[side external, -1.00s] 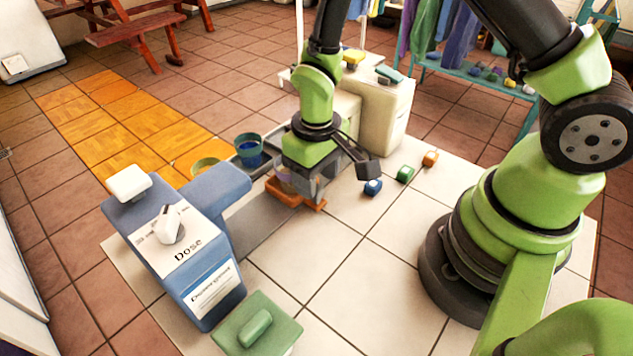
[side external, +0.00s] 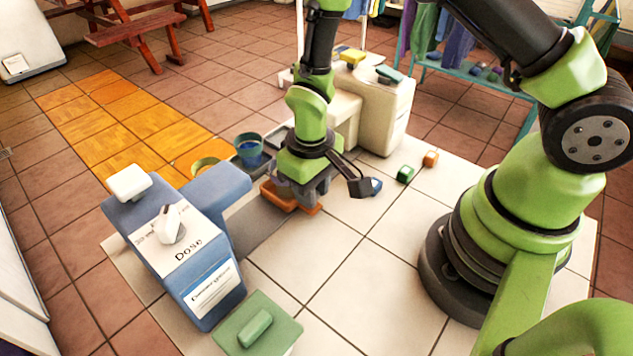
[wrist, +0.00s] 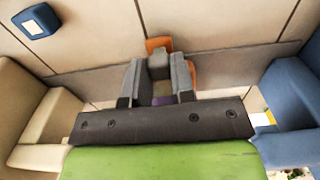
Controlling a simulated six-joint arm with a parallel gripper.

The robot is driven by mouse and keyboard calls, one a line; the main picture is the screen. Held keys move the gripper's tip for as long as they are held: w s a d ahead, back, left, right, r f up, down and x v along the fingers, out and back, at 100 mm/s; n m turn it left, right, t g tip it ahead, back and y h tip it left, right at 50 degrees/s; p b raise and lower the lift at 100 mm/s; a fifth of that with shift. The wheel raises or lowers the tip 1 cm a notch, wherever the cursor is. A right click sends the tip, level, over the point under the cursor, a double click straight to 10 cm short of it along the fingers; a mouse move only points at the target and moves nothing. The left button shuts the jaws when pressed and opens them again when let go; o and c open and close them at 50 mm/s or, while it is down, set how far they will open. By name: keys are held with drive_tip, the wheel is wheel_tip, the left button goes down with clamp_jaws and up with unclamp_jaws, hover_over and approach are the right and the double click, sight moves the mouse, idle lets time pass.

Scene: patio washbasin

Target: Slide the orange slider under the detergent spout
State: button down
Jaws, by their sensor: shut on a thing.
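The orange slider (side external: 312,209) sits under my gripper (side external: 297,200) in the side view, at the far end of a grey strip. My gripper is low over it, with its fingers shut on the slider's grip. The wrist view shows orange slider parts (wrist: 157,44) beyond and beside the fingers (wrist: 158,82), with a grey block and a bit of purple between them. The blue detergent dispenser (side external: 160,218) stands left of the slider, and its spout arm (side external: 222,184) reaches toward it. The slider is close to the spout arm but not under it. The gripper hides most of the slider's top.
The grey strip (side external: 260,218) runs on from the slider toward the dispenser. A blue cup (side external: 249,149) stands behind the spout. A cream cabinet (side external: 385,115) is behind my gripper. Small blocks, green (side external: 405,174) and orange (side external: 430,159), lie to the right. A green-lidded box (side external: 258,325) is in front.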

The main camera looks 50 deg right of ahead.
drive_tip(key=shift+a, duration=1.25)
drive_tip(key=c, duration=1)
unclamp_jaws()
drive_tip(key=shift+o, duration=0.2)
wheel_tip(320, 180, up, 10)
